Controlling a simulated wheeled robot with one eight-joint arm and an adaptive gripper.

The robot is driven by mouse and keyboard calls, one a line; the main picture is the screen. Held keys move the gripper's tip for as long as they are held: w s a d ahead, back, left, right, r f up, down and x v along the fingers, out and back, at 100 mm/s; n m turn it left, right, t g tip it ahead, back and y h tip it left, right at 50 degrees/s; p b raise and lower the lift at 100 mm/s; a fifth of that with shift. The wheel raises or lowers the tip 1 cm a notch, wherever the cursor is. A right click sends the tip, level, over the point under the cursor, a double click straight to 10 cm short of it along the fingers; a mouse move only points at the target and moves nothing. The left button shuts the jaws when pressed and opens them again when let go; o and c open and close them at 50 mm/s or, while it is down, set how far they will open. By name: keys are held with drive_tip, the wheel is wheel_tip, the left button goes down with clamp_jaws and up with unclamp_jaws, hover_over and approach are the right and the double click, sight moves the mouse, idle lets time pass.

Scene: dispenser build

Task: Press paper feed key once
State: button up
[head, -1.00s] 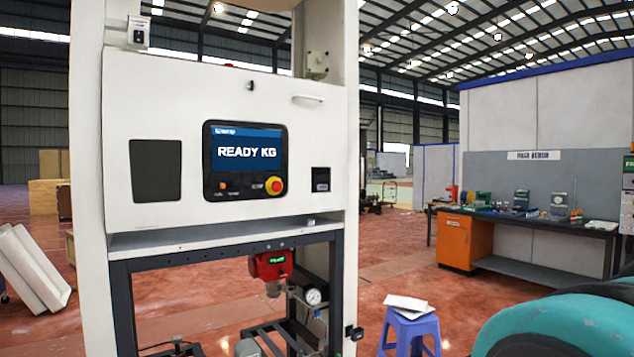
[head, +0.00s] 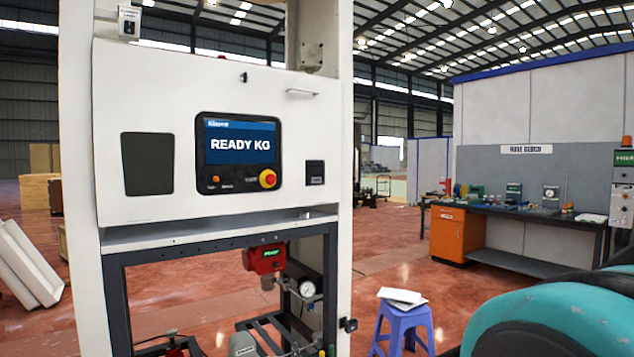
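A white dispenser cabinet (head: 220,90) stands left of centre. Its front carries a black-framed control panel (head: 238,190) with a blue screen (head: 240,145) reading "READY KG". Below the screen are a small orange button (head: 215,180) and a red emergency knob on a yellow ring (head: 267,179). To the right of the panel is a small black module (head: 315,173) set in the front, perhaps a printer. A paper feed key is too small to make out on it. My gripper is not in view, and nothing touches the panel or the module.
A metal shelf (head: 200,238) juts out below the cabinet front, above a dark frame holding a red device (head: 265,258) and a gauge (head: 306,288). A blue stool (head: 402,325) stands right of it. A workbench (head: 520,222) is farther right. Red floor lies open between.

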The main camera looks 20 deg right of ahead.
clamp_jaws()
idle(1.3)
